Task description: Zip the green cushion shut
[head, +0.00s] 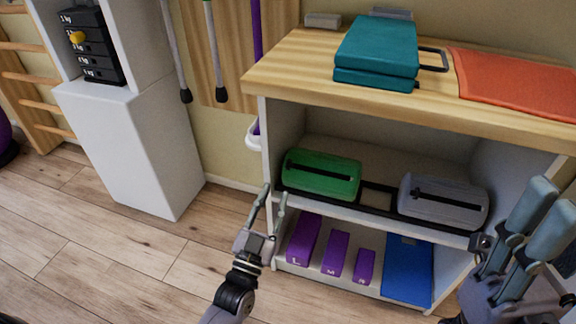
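The green cushion (320,175) lies on the middle shelf of the cabinet, at its left end. A dark zip line runs along its front face; I cannot make out the zip's pull or how far it is closed. My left gripper (273,193) is open and empty, pointing up just left of and in front of the cushion, near the shelf's left edge. It appears apart from the cushion. My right gripper (556,200) is at the far right, close to the camera, with its two pads slightly apart and nothing seen between them.
A grey cushion (443,202) with a dark line shares the shelf. Purple blocks (303,240) and a blue block (407,270) fill the shelf below. A teal case (378,48) and orange mat (515,82) lie on top. Open floor (120,245) extends left.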

